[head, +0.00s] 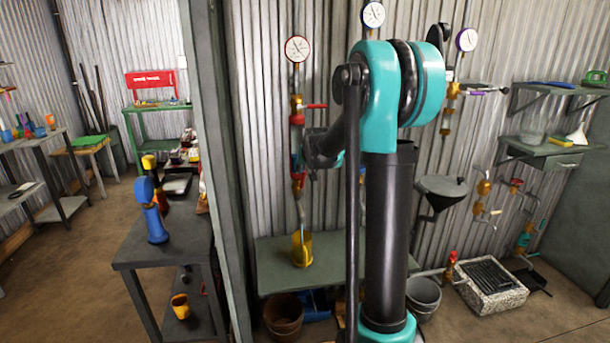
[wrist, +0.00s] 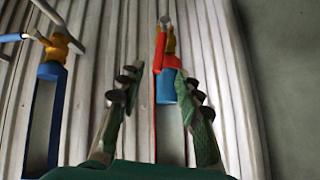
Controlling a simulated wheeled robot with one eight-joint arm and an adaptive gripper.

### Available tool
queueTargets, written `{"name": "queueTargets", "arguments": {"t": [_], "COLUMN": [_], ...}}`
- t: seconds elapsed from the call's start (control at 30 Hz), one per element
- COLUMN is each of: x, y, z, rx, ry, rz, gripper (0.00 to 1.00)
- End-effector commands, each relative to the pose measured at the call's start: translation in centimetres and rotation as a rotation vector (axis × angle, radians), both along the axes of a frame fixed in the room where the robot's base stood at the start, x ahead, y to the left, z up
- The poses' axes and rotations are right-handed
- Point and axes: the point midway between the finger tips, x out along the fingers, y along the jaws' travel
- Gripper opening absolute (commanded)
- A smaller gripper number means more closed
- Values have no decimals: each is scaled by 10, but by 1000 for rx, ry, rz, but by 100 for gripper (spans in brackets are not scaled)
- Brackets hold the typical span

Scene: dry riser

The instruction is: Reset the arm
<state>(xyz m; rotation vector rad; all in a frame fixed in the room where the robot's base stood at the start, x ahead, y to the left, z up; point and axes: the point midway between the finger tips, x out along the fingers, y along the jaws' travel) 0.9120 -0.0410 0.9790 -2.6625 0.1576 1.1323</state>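My arm stands in the middle of the head view, with a teal joint at the top and a dark upright link; the gripper is not clearly visible there. In the wrist view my gripper (wrist: 158,78) is open, its two green-and-grey fingers spread apart with nothing held between them. Behind the fingers is a pipe fitting with a red handle (wrist: 159,52), a brass part and a blue section (wrist: 166,86). The right finger overlaps its edge; I cannot tell whether they touch.
A brass fitting on a blue pipe (wrist: 48,70) is at the wrist view's left. In the head view, a gauge riser with red valve (head: 297,120) stands left of my arm. A green bench (head: 275,262) is below, buckets (head: 283,315) under it. A dark table (head: 185,240) stands left.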

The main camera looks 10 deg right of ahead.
Motion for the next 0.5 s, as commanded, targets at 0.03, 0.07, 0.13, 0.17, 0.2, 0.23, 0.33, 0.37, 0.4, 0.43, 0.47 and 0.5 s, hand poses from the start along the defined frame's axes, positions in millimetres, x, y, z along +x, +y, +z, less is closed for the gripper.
{"name": "queueTargets", "arguments": {"t": [0.03, 0.07, 0.13, 0.17, 0.2, 0.23, 0.33, 0.37, 0.4, 0.43, 0.47, 0.5], "x": [-3, -4, -5, -6, -6, -6, -6, -6, -6, -6, -6, -8], "y": [0, 0, 0, 0, 0, 0, 0, 0, 0, 0, 0, 0], "z": [3, 4, 6, 6, 6, 6, 6, 6, 6, 6, 6, 6], "rx": [0, 0, 0, 0, 0, 0, 0, 0, 0, 0, 0, 0], "ry": [0, 0, 0, 0, 0, 0, 0, 0, 0, 0, 0, 2], "rz": [0, 0, 0, 0, 0, 0, 0, 0, 0, 0, 0, 1], "gripper": [35, 35, 35, 35, 35, 35, 35, 35, 35, 35, 35, 35]}}
